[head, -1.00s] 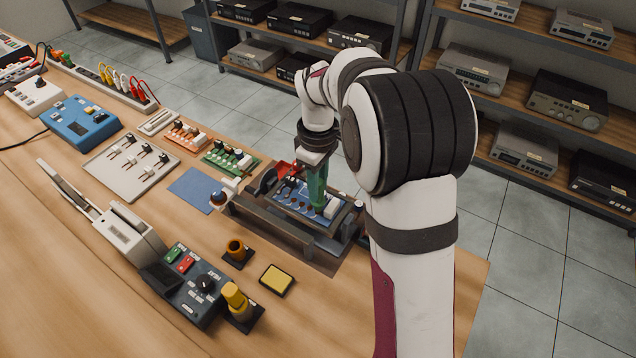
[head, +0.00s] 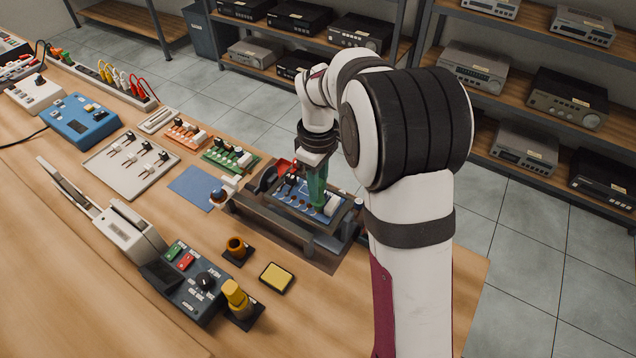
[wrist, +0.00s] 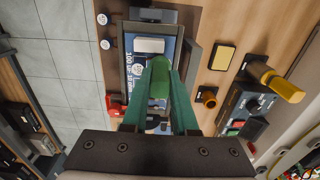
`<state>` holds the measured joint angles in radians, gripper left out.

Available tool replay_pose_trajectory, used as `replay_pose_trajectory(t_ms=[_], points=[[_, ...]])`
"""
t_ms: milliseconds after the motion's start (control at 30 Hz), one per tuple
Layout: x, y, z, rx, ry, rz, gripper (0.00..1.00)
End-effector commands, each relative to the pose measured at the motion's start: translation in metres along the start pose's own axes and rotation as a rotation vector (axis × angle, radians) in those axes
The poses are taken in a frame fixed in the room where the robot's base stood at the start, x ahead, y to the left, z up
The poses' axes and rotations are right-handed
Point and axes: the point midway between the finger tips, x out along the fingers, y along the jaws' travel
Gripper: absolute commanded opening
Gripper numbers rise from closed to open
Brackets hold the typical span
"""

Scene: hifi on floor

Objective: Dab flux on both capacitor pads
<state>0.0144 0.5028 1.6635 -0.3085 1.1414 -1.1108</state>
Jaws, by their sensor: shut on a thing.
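The blue circuit board (head: 290,203) sits in a dark board holder (head: 268,218) on the bench. It also shows in the wrist view (wrist: 136,68), with a white block (wrist: 149,45) on it. My gripper (head: 317,200) points down over the board's right part, beside the white block. In the wrist view, its green fingers (wrist: 159,68) are shut on a green flux pen (wrist: 158,82). The pen's tip is hidden, so I cannot tell whether it touches the board. The capacitor pads cannot be made out behind the fingers and pen.
A yellow sponge tray (head: 277,279), a small orange-brown cup (head: 236,249) and a dark control station (head: 190,283) stand in front of the holder. A blue mat (head: 197,188) and a green board (head: 230,157) lie to the left. Shelves stand behind.

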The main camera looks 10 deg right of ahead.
Motion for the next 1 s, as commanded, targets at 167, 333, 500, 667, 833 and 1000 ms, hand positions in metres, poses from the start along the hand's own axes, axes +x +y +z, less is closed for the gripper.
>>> replay_pose_trajectory(t_ms=[167, 333, 500, 667, 833, 1000], points=[[0.000, 0.000, 0.000, 0.000, 0.000, 0.000, 0.00], [0.000, 0.000, 0.000, 0.000, 0.000, 0.000, 0.00], [-0.014, 0.001, -0.001, 0.001, 0.002, 0.003, 0.00], [-0.036, 0.001, -0.001, 0.000, 0.002, 0.003, 0.00], [-0.045, 0.000, 0.000, 0.000, 0.000, 0.000, 0.00], [-0.045, 0.000, 0.000, 0.000, 0.000, 0.000, 0.00]])
